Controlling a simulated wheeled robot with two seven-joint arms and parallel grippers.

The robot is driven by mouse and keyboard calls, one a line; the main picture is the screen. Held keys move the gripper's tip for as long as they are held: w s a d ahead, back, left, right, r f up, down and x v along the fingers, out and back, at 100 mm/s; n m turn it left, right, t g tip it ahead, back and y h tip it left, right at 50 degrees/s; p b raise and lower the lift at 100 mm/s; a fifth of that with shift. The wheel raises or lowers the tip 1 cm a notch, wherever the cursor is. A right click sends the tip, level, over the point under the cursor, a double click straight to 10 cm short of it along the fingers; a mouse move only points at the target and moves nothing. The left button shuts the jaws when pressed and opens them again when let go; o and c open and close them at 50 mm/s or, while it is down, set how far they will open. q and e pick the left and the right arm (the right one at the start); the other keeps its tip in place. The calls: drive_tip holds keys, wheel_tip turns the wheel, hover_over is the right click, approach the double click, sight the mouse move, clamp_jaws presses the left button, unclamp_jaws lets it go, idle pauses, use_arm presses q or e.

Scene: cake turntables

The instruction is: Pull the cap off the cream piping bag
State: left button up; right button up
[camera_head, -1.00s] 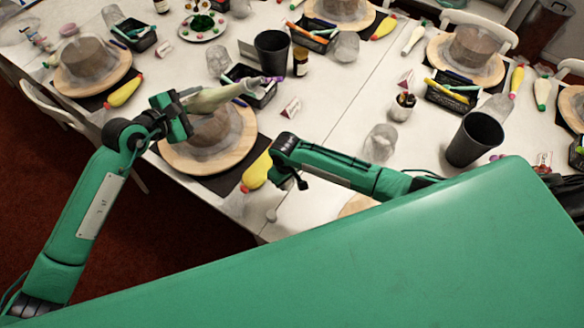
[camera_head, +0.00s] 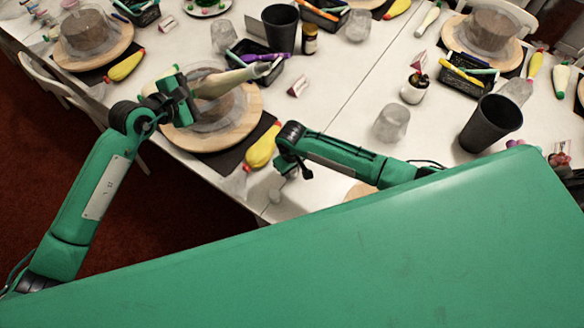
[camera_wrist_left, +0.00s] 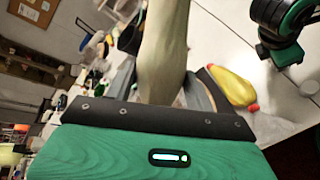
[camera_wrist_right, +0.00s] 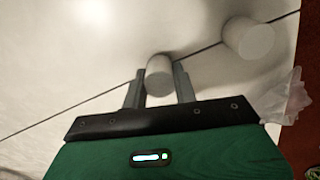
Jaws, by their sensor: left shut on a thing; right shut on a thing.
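The cream piping bag (camera_head: 225,82) is pale with a greyish narrow end pointing right, held above a cake stand. My left gripper (camera_head: 180,98) is shut on its wide part; the bag's body also shows between the fingers in the left wrist view (camera_wrist_left: 163,50). A small pale grey cylinder, seemingly a cap (camera_wrist_right: 159,76), sits between the fingers of my right gripper (camera_wrist_right: 158,86), which is shut on it. In the head view, my right gripper (camera_head: 289,168) is low and right of the bag, well apart from it.
A second pale cylinder (camera_wrist_right: 248,38) lies on the table near its front edge. A yellow piping bag (camera_head: 263,146) lies beside the wooden cake stand (camera_head: 248,108). A black cup (camera_head: 280,27) and a clear tumbler (camera_head: 391,122) stand nearby. White table is free around the tumbler.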

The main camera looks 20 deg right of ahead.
drive_tip(key=shift+f, duration=0.2)
idle(0.4)
drive_tip(key=o, duration=1)
drive_tip(key=shift+o, duration=0.2)
use_arm(q)
drive_tip(key=shift+r, duration=0.1)
wheel_tip(320, 180, up, 7)
drive_tip(key=p, duration=0.6)
drive_tip(key=shift+p, duration=0.4)
use_arm(e)
wheel_tip(320, 180, up, 6)
drive_tip(key=shift+r, duration=0.1)
use_arm(q)
drive_tip(key=shift+o, duration=0.5)
drive_tip(key=shift+f, duration=0.2)
drive_tip(key=shift+c, duration=0.6)
